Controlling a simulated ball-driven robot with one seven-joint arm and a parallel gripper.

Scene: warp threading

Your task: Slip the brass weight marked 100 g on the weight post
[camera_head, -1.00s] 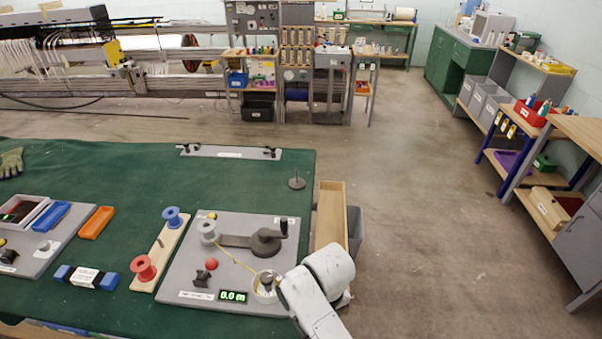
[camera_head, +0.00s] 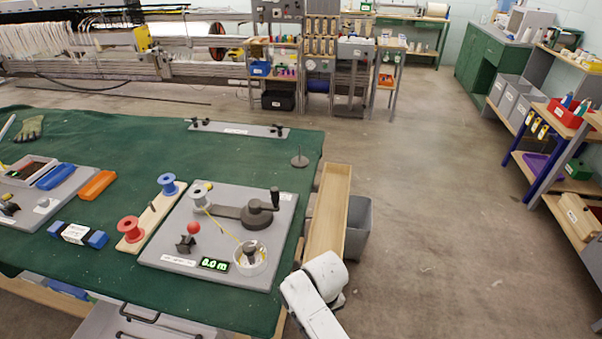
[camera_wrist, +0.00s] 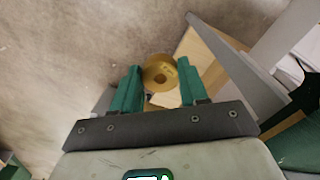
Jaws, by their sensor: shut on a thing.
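A brass weight (camera_wrist: 160,73), a round disc with a central hole, is held between the two green fingertips of my gripper (camera_wrist: 158,78) in the wrist view. Its marking is too small to read. In the head view my white arm is right of the table's front right corner, and the gripper and weight are hidden there. A thin upright post on a round grey base (camera_head: 299,162), which looks like the weight post, stands on the green table near its back right corner. It carries no weight, and my gripper is well apart from it.
The floor to the right is free.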

